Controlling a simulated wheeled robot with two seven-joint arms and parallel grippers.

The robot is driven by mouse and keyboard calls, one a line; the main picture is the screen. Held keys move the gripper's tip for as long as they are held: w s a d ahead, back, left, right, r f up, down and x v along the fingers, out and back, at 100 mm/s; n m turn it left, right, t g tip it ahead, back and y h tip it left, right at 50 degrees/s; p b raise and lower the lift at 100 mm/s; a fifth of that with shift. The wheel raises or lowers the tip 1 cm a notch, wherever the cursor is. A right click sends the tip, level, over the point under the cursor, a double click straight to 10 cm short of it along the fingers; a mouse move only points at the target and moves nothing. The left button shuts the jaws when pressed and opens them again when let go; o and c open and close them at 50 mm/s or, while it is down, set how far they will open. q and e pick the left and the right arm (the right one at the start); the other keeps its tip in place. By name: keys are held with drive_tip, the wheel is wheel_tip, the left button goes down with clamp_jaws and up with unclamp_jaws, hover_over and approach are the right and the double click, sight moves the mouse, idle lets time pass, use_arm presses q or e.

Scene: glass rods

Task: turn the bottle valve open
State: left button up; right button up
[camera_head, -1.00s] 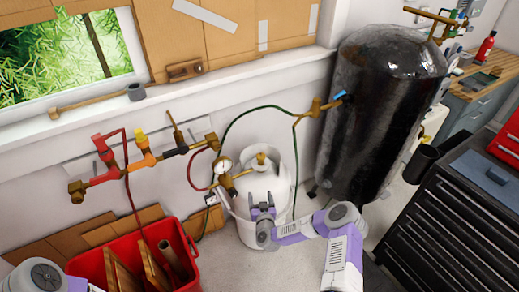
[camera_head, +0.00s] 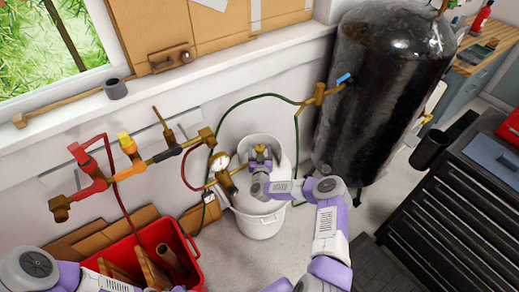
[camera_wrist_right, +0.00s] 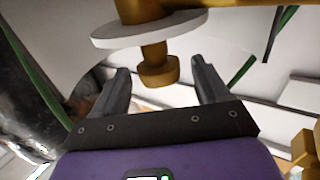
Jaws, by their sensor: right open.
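The white bottle (camera_head: 246,187) stands upright in a white bucket (camera_head: 257,226) near the wall. Its brass valve (camera_head: 260,149) is at the top, partly hidden by my right gripper (camera_head: 261,154). In the right wrist view, a brass stem with a rounded end (camera_wrist_right: 158,72) hangs below a pale disc (camera_wrist_right: 150,29). My right gripper (camera_wrist_right: 160,72) is open, with a finger on each side of the brass end and visible gaps between. My left arm shows at the lower left of the head view, but its gripper is out of view.
A brass pipe manifold with red and yellow fittings (camera_head: 128,170) runs along the wall at left. A red crate (camera_head: 190,262) stands below it. A gauge (camera_head: 219,161) and green hose (camera_head: 247,101) are beside the bottle. A black tank (camera_head: 375,95) and drawer cabinet (camera_head: 460,215) stand at right.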

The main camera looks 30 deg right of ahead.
drive_tip(key=shift+x, duration=0.8)
drive_tip(key=c, duration=0.9)
drive_tip(key=shift+n+t+y+b, duration=0.4)
drive_tip(key=shift+n+y+b, duration=0.3)
drive_tip(key=shift+y+b, duration=0.3)
drive_tip(key=shift+c, duration=0.2)
drive_tip(key=n+y+b, duration=0.1)
drive_tip(key=y+b, duration=0.1)
drive_tip(key=n+t+y+b, duration=0.1)
drive_tip(key=n+y+b, duration=0.1)
drive_tip(key=y+b, duration=0.1)
drive_tip(key=n+y+b, duration=0.2)
drive_tip(key=b, duration=0.1)
drive_tip(key=shift+f, duration=0.25)
drive_tip(key=n+y, duration=0.1)
drive_tip(key=y, duration=0.1)
drive_tip(key=shift+r+y+b, duration=0.1)
drive_tip(key=shift+y+b, duration=0.2)
drive_tip(key=shift+b, duration=0.1)
drive_tip(key=shift+r+n+g+y, duration=0.15)
drive_tip(key=shift+n+g+y, duration=0.35)
drive_tip(key=shift+n+y, duration=1.25)
drive_tip(key=shift+y, duration=0.55)
drive_tip(key=o, duration=0.9)
